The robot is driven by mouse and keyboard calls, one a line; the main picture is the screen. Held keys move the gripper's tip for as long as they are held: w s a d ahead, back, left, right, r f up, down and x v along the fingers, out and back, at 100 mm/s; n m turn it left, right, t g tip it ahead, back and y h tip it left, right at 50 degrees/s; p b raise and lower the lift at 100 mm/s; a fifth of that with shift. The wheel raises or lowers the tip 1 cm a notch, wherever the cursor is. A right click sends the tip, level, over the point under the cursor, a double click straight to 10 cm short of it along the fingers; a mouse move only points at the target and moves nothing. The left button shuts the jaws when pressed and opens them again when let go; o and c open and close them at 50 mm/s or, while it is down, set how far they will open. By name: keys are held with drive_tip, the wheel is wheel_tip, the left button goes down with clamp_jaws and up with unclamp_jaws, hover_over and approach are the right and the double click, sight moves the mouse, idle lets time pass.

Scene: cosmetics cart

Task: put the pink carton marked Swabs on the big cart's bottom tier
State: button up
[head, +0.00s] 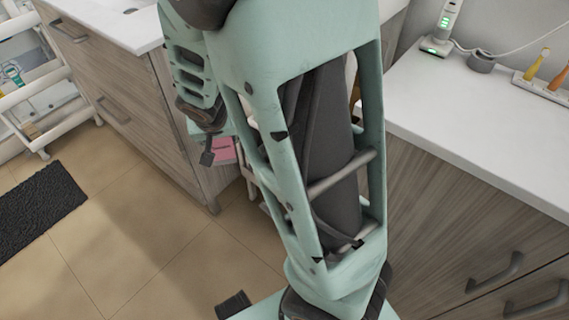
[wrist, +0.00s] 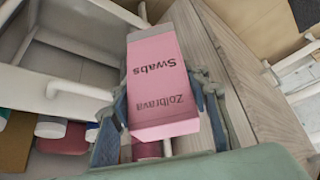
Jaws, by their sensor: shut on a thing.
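The pink carton marked Swabs (wrist: 158,85) is between the fingers of my gripper (wrist: 162,100) in the wrist view. The gripper is shut on it, with one finger at each side; its printing shows upside down. In the head view a small part of the pink carton (head: 222,151) shows beside my arm, which hides most of the gripper. A white cart (wrist: 75,62) with tiers stands at the left of the wrist view, close to the carton. I cannot tell from the frames whether this is the big cart.
Several bottles and jars, one with a white cap (wrist: 50,127), stand on the cart at lower left. A wooden cabinet (wrist: 250,85) is close at right. Another white cart (head: 45,95) is at the head view's left, near a dark mat (head: 38,208). Tiled floor lies open between.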

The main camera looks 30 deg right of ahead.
drive_tip(key=s+d+f+m+g+h+p, duration=0.1)
drive_tip(key=d+f+m+g+h, duration=0.3)
drive_tip(key=f, duration=0.6)
drive_tip(key=s+d+f+m+p, duration=0.1)
drive_tip(key=f+m, duration=0.5)
drive_tip(key=f, duration=0.5)
drive_tip(key=shift+s+d+f+m+g+b, duration=0.35)
drive_tip(key=shift+d+f+m, duration=0.45)
drive_tip(key=shift+d+f, duration=2.7)
drive_tip(key=shift+s+d+f+m+g+b, duration=0.25)
drive_tip(key=shift+s+d+f+m+b, duration=0.4)
drive_tip(key=shift+d+f, duration=2.85)
drive_tip(key=shift+s+d+f+m+g+b, duration=0.2)
drive_tip(key=shift+d+f+m, duration=0.75)
drive_tip(key=shift+d+f, duration=2.55)
drive_tip(key=shift+w+d+r+b, duration=0.1)
drive_tip(key=shift+d+r+b, duration=0.25)
drive_tip(key=shift+d+r, duration=0.5)
drive_tip(key=o, duration=1.2)
drive_tip(key=shift+d, duration=0.1)
drive_tip(key=shift+c, duration=0.2)
